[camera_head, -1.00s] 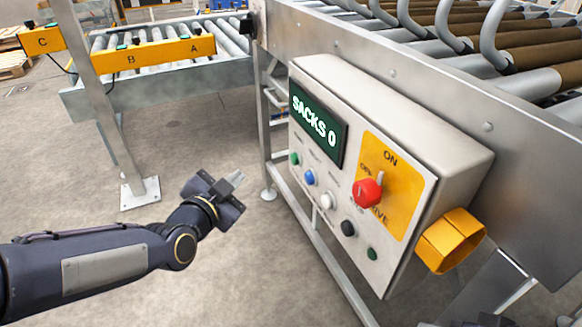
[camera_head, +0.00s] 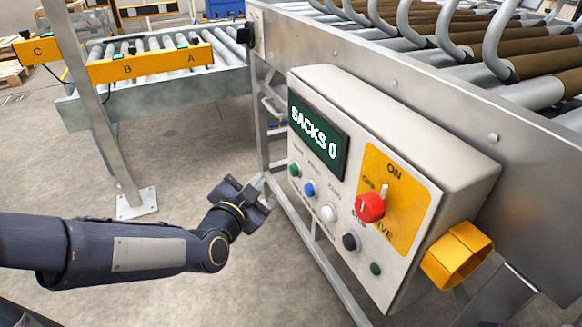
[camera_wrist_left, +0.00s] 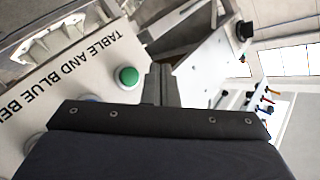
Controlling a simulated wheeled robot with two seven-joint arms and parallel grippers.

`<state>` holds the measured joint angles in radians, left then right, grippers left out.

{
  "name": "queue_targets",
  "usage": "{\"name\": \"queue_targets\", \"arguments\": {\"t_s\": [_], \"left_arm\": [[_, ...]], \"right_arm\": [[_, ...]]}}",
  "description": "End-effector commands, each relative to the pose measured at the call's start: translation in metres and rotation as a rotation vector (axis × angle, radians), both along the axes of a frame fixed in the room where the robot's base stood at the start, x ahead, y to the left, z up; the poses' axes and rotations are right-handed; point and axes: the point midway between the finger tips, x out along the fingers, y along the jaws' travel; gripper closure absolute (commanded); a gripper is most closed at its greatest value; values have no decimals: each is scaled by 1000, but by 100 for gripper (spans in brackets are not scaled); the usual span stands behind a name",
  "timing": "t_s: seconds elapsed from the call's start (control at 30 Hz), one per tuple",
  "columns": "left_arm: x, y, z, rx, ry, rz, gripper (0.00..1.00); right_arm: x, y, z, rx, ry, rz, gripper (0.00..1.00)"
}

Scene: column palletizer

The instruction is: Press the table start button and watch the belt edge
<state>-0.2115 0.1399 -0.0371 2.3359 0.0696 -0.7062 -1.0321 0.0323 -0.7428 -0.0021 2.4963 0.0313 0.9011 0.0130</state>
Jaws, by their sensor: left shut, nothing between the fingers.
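The control box (camera_head: 405,120) is mounted on the conveyor frame and carries a green display (camera_head: 317,137) reading SACKS 0. A green button (camera_head: 294,170) sits at the left end of its lower row. A green button with a white ring also shows in the left wrist view (camera_wrist_left: 128,77), near lettering that reads TABLE AND BLUE, partly cut off. My left gripper (camera_head: 264,184) is shut and empty, just left of the green button. In the wrist view its fingers are beside the button; whether they touch it I cannot tell. My right gripper is out of view.
Blue (camera_head: 309,189), white (camera_head: 328,213) and black (camera_head: 351,241) buttons follow along the panel, with a red switch (camera_head: 371,207) on a yellow plate. A metal post (camera_head: 100,120) is at left.

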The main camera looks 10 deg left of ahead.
Motion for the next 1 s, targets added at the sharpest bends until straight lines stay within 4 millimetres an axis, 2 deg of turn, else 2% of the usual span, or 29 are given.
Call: {"name": "queue_targets", "arguments": {"t_s": [0.1, 0.4, 1.0], "left_arm": [[9, -16, 0, 1, 4, -4, 100], [23, -35, 0, 1, 1, 0, 100], [25, -37, -1, 1, 0, 1, 100]], "right_arm": [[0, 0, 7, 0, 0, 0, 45], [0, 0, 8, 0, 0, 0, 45], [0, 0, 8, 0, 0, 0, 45]]}}
